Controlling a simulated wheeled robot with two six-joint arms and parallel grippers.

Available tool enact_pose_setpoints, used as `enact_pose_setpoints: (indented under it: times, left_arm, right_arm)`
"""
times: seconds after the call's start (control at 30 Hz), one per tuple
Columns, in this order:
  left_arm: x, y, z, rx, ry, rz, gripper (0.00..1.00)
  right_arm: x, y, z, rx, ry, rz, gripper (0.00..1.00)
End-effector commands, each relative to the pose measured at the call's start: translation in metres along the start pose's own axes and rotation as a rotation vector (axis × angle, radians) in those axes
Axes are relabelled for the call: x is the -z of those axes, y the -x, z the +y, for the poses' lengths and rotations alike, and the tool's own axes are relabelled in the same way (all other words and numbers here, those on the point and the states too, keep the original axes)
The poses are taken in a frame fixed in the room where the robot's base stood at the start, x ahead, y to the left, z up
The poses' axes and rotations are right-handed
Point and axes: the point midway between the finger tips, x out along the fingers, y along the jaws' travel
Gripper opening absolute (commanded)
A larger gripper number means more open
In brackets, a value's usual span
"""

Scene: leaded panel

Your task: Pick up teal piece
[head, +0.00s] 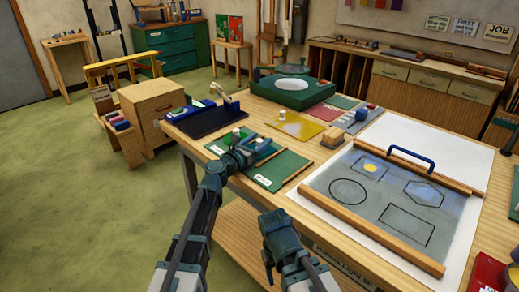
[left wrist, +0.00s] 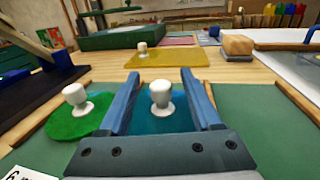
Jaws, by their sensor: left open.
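The teal piece (left wrist: 180,124) lies flat on a green tray, its white knob (left wrist: 161,97) standing up. In the left wrist view the knob shows between the two blue fingers of my left gripper (left wrist: 160,78), with a gap on each side. The fingers are open and hide parts of the piece. In the head view my left gripper (head: 256,149) is over the green trays at the near-left table edge and mostly covers the piece. My right gripper (head: 277,228) is low in the head view, in front of the table; its jaws are not clear.
A round green piece (left wrist: 75,125) with a white knob lies just left of the teal one. A yellow piece (head: 299,126) with a knob lies beyond, near a wooden block (head: 333,137). A dark tray (head: 210,119) is at left. The panel (head: 372,205) with drawn outlines is at right.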

Motion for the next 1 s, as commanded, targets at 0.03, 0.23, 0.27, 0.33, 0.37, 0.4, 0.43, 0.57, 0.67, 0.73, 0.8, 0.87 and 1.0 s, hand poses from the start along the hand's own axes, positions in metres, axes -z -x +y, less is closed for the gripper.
enact_pose_setpoints:
  times: [0.03,0.23,0.27,0.33,0.37,0.4,0.43,0.57,0.67,0.73,0.8,0.87,1.0]
  left_arm:
    - [0.0,0.001,0.0,0.0,0.0,0.0,0.65]
    - [0.0,0.001,0.0,0.0,0.0,0.0,0.38]
    - [0.0,0.001,0.0,0.0,0.0,0.0,0.33]
    - [0.0,0.001,0.0,0.0,0.0,0.0,0.2]
    - [0.0,0.001,0.0,0.0,0.0,0.0,0.15]
    - [0.0,0.001,0.0,0.0,0.0,0.0,0.08]
    - [0.0,0.001,0.0,0.0,0.0,0.0,0.02]
    - [0.0,0.001,0.0,0.0,0.0,0.0,0.0]
    - [0.0,0.001,0.0,0.0,0.0,0.0,0.0]
    - [-0.001,0.001,0.0,0.0,0.0,0.0,0.0]
    - [-0.002,0.001,0.0,0.0,0.0,0.0,0.0]
    - [-0.005,0.001,0.0,0.0,0.0,0.0,0.0]
    - [-0.016,0.001,0.0,0.0,0.0,0.0,0.0]
  right_arm:
    - [0.0,0.0,0.0,0.0,0.0,0.0,0.58]
    - [0.0,0.0,0.0,0.0,0.0,0.0,0.58]
    - [0.0,0.0,0.0,0.0,0.0,0.0,0.58]
    - [0.0,0.0,0.0,0.0,0.0,0.0,0.58]
    - [0.0,0.0,0.0,0.0,0.0,0.0,0.58]
    - [0.0,0.0,0.0,0.0,0.0,0.0,0.58]
    - [0.0,0.0,0.0,0.0,0.0,0.0,0.58]
    - [0.0,0.0,0.0,0.0,0.0,0.0,0.58]
    - [0.0,0.0,0.0,0.0,0.0,0.0,0.58]
    - [0.0,0.001,0.0,0.0,0.0,0.0,0.58]
    - [0.0,0.002,0.0,0.0,0.0,0.0,0.58]
    - [0.0,0.005,0.001,0.0,0.0,0.0,0.58]
    - [-0.001,0.016,0.002,0.0,0.0,0.0,0.58]
